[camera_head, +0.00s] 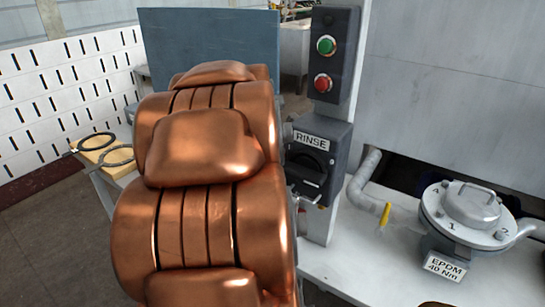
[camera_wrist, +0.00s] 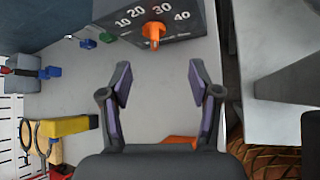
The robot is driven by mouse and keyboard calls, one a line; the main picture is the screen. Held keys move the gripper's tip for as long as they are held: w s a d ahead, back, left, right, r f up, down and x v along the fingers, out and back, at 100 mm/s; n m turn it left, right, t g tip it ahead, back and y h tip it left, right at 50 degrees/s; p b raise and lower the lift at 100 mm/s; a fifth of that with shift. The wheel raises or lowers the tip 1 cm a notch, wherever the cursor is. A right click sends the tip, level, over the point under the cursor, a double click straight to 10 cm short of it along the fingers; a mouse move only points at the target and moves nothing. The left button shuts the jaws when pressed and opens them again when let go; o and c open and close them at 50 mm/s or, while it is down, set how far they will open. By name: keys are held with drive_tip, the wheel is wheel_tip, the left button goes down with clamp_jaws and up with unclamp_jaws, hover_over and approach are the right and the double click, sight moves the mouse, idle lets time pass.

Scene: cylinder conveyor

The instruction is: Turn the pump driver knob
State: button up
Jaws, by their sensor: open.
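In the wrist view, an orange knob (camera_wrist: 154,36) sits on a dark grey box (camera_wrist: 190,40) with a scale marked 10, 20, 30 and 40. Its pointed end is near the gap between 20 and 30. My gripper (camera_wrist: 160,72) is open and empty, with purple pads on its fingers. The knob lies ahead of the fingertips, roughly centred between them and apart from them. In the head view, my copper-coloured arm fills the middle, and neither the gripper nor the orange knob shows there.
In the head view, a RINSE switch box (camera_head: 318,160) stands below a panel with green and red buttons (camera_head: 325,60). A round EPDM valve (camera_head: 468,215) sits at right. In the wrist view, a yellow block (camera_wrist: 68,126) and dark rings lie at left.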

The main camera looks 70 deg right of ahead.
drive_tip(key=shift+o, duration=0.9)
drive_tip(key=d+g+p, duration=0.1)
drive_tip(key=d, duration=0.1)
drive_tip(key=d+r+g+p, duration=0.1)
drive_tip(key=d+g, duration=0.1)
drive_tip(key=d, duration=0.1)
drive_tip(key=d+n+g+p, duration=0.1)
drive_tip(key=d+g+p, duration=0.1)
drive_tip(key=shift+d+r, duration=0.15)
drive_tip(key=w+g+p, duration=0.1)
drive_tip(key=w+n+g+p, duration=0.1)
drive_tip(key=w+d+g, duration=0.1)
drive_tip(key=shift+w+f+n+g+y+p, duration=0.2)
drive_tip(key=shift+f+n+g+y+p, duration=0.1)
drive_tip(key=shift+y+p, duration=0.1)
drive_tip(key=w+a+f+n+g+p, duration=0.4)
drive_tip(key=w+a+f+n+p, duration=0.1)
drive_tip(key=w+f, duration=0.1)
drive_tip(key=shift+y, duration=0.4)
drive_tip(key=shift+d+p+x, duration=0.25)
drive_tip(key=shift+p+x, duration=0.7)
drive_tip(key=shift+x, duration=2.95)
drive_tip(key=shift+w+r, duration=0.1)
drive_tip(key=shift+r, duration=0.05)
drive_tip(key=c, duration=1.1)
